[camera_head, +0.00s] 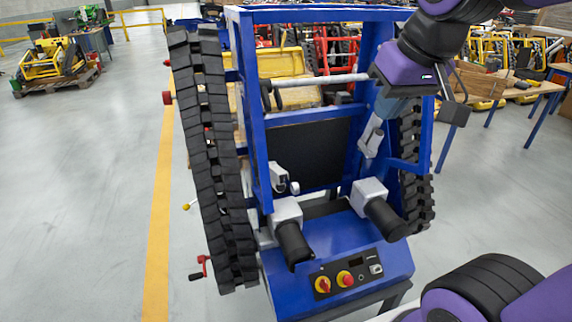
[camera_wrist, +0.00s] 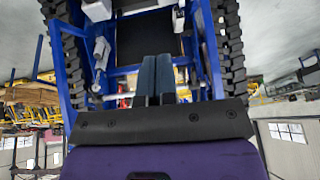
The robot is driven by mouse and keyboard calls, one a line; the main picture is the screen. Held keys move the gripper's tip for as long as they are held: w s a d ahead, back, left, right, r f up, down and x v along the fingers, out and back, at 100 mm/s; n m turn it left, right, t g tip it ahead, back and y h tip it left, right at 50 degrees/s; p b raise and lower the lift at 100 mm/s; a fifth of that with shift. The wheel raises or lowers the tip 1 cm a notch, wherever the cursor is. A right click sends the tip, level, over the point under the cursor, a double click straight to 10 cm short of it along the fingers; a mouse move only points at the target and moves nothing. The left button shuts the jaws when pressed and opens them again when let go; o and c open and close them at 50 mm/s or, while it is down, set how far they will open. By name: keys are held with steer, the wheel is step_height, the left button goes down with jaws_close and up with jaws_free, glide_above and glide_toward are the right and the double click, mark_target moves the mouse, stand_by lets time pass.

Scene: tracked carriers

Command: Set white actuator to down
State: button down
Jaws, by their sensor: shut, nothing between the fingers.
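A white actuator (camera_head: 372,138) is mounted on the inner side of the blue frame's right post, tilted. In the wrist view, where the scene is upside down, it shows left of my fingers (camera_wrist: 101,52). Another white part (camera_head: 280,178) sits low on the left post, with a dark round end. My gripper (camera_head: 389,112) is shut and empty, pointing down just above the right-hand actuator; I cannot tell whether they touch. In the wrist view my blue-grey fingers (camera_wrist: 155,62) are together, with clear space between them and the actuator.
The blue carrier frame (camera_head: 310,117) has black tracks on the left (camera_head: 208,150) and right (camera_head: 411,150). A grey crossbar (camera_head: 320,80) spans the frame.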

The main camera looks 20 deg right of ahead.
steer(key=w+a+f+g, duration=0.1)
steer(key=w+f, duration=0.1)
steer(key=w, duration=0.5)
steer(key=w+a+f+g, duration=0.1)
steer(key=w+f, duration=0.1)
steer(key=w, duration=0.6)
steer(key=g, duration=0.1)
glide_above(287, 178)
steer(key=d, duration=0.1)
step_height(287, 178, down, 22)
steer(key=r, duration=0.1)
steer(key=f, duration=0.3)
steer(key=shift+s+a+f, duration=0.1)
steer(key=shift+a+f, duration=0.1)
steer(key=shift+f, duration=0.15)
steer(key=shift+s+a+f, duration=0.15)
steer(key=shift+s+f, duration=0.05)
steer(key=shift+f, duration=0.35)
steer(key=shift+f, duration=0.1)
steer(key=f, duration=0.1)
steer(key=s+f, duration=0.1)
steer(key=f, duration=0.1)
steer(key=s+f, duration=0.1)
steer(key=f, duration=0.1)
steer(key=shift+s+f, duration=0.15)
steer(key=shift+s, duration=0.1)
